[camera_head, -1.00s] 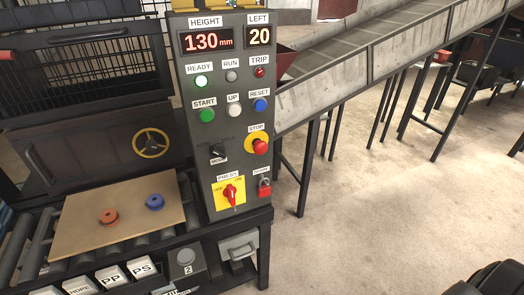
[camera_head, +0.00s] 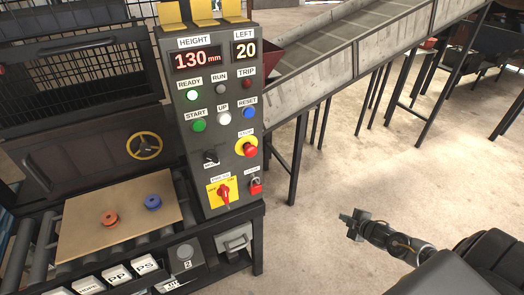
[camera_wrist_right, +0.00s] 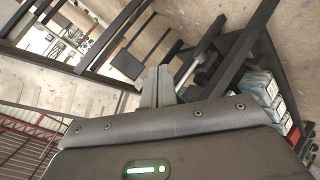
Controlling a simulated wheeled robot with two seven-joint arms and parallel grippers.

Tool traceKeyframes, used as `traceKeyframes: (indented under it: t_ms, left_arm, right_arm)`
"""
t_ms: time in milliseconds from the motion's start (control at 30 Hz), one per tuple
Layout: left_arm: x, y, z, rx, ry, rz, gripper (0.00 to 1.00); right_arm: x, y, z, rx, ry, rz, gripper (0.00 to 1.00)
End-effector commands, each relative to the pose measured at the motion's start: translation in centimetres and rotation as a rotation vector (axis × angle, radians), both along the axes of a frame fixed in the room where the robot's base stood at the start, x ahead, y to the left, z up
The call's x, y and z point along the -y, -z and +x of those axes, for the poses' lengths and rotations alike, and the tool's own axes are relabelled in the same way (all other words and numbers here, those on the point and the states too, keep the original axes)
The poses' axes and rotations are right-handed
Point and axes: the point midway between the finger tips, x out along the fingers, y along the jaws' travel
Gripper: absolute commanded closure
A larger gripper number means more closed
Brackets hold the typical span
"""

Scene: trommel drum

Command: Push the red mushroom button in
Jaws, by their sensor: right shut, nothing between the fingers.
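The red mushroom button (camera_head: 250,150) sits on a yellow round collar under the STOP label, on the right side of the grey control panel (camera_head: 226,135). It sticks out from the panel, and nothing touches it. My right gripper (camera_head: 346,219) is to the right of and below the button, well apart from it, over the bare floor. Its fingers are shut and empty; they also show close together in the right wrist view (camera_wrist_right: 158,87). The button cannot be made out in the wrist view. My left gripper is not in view.
A red rotary switch (camera_head: 224,193) on a yellow plate and a red padlock-like part (camera_head: 255,186) sit below the button. A board (camera_head: 130,222) with an orange and a blue knob lies on rollers at left. A conveyor (camera_head: 335,45) runs behind; the floor between is clear.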

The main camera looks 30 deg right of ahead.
Motion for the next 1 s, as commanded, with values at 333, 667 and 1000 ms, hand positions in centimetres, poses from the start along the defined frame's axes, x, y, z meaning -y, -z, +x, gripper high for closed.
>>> traceKeyframes:
  t_ms: [333,667,1000]
  left_arm:
    - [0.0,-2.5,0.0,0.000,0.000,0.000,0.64]
    - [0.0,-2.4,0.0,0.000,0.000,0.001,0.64]
    - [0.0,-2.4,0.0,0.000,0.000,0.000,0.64]
  right_arm:
    - [-13.4,-25.0,6.1,0.441,-0.649,-0.193,1.00]
    - [-22.9,-33.4,2.3,0.749,-0.945,-0.258,1.00]
    - [-22.9,-33.4,2.3,0.767,-0.957,-0.295,1.00]
